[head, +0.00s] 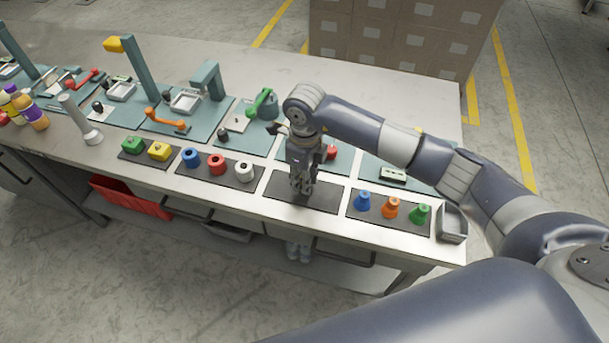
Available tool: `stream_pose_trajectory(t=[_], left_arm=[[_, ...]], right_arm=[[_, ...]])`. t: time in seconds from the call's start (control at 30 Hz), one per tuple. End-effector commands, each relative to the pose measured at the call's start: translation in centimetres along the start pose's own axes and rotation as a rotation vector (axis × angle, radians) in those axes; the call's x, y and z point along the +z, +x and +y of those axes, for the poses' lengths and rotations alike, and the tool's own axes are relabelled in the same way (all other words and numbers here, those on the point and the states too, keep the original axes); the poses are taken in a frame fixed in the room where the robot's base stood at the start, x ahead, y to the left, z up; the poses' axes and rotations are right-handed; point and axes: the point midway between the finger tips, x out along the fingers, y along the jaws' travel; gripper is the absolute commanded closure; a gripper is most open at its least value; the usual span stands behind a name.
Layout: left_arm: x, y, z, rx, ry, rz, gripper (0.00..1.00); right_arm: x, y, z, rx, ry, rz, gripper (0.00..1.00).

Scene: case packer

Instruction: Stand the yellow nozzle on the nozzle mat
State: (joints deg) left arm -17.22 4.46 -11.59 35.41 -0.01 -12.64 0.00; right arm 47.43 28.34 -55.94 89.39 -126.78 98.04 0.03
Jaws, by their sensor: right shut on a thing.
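My right gripper (302,186) points straight down, low over a dark mat (322,203) at the middle of the bench's front edge. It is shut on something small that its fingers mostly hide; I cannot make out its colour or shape. No yellow nozzle shows clearly anywhere. I see nothing standing on this dark mat, and I cannot tell for sure that it is the nozzle mat. The mat to its right (355,214) carries a blue cone (363,200), an orange cone (390,207) and a green cone (420,214). My left gripper is out of view.
A grey tray (452,223) stands at the right end. Teal stations with posts line the back.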

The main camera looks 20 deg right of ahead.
Motion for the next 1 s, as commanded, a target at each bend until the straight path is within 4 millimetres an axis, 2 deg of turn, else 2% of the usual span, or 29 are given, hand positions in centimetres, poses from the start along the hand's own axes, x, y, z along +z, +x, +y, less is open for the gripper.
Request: stream_pose_trajectory(t=[0.2, 0.23, 0.3, 0.6, 0.73, 0.77, 0.87, 1.0], left_arm=[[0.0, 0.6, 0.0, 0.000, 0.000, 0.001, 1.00], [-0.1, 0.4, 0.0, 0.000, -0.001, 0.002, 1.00], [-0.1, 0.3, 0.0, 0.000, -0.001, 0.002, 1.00], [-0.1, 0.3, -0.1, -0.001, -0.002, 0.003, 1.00], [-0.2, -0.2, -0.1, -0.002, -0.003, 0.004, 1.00], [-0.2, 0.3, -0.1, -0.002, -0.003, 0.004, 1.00], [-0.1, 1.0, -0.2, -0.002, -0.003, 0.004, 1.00], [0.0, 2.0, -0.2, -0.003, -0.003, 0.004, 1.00]], right_arm=[[0.0, 0.5, 0.0, 0.000, 0.000, 0.000, 1.00], [0.0, 0.3, 0.0, 0.000, 0.000, 0.000, 0.72], [0.0, 0.3, 0.0, 0.000, 0.001, 0.001, 0.59], [0.0, 0.2, 0.0, 0.000, 0.001, 0.001, 0.59], [0.0, -0.3, 0.0, 0.000, 0.000, 0.000, 0.59], [0.1, -0.5, -0.1, -0.002, 0.000, -0.003, 0.59], [0.1, -2.1, -0.1, -0.004, -0.002, -0.005, 0.59], [0.1, -5.2, -0.1, -0.005, -0.001, -0.005, 0.59]])
